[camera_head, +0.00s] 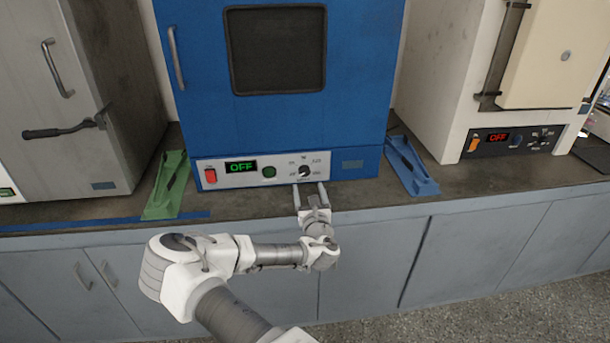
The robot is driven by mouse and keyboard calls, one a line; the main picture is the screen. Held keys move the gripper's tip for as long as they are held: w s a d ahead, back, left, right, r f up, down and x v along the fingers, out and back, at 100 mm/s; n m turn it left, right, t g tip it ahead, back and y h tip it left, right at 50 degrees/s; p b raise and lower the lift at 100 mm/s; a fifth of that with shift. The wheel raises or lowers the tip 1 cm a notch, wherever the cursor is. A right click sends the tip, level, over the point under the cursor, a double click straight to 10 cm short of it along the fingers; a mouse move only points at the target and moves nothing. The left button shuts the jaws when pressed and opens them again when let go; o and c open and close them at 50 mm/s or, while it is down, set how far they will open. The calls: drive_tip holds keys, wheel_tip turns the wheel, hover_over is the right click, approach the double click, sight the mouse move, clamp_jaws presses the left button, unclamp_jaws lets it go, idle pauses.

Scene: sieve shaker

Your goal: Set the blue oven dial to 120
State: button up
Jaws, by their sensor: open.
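The blue oven (200,75) stands on the counter in the middle of the view, its door shut. Its pale control panel (340,162) runs along the bottom front, with a green display (241,167) reading OFF, a red switch (210,176) and a green round button (269,172). The dial (304,171) is a dark knob with a ring of small printed marks, too small to read surely. My gripper (310,187) is open, its two fingers pointing at the panel just below the dial. Nothing is between the fingers, and I cannot tell whether they touch the panel.
A green holder (166,185) lies left of the oven and a blue holder (411,167) lies right of it. A grey oven (75,90) stands at the left. A cream oven (455,75) with a red OFF display stands at the right.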

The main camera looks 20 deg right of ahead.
sight(305, 173)
drive_tip(key=x, duration=0.8)
drive_tip(key=shift+w, duration=0.1)
clamp_jaws()
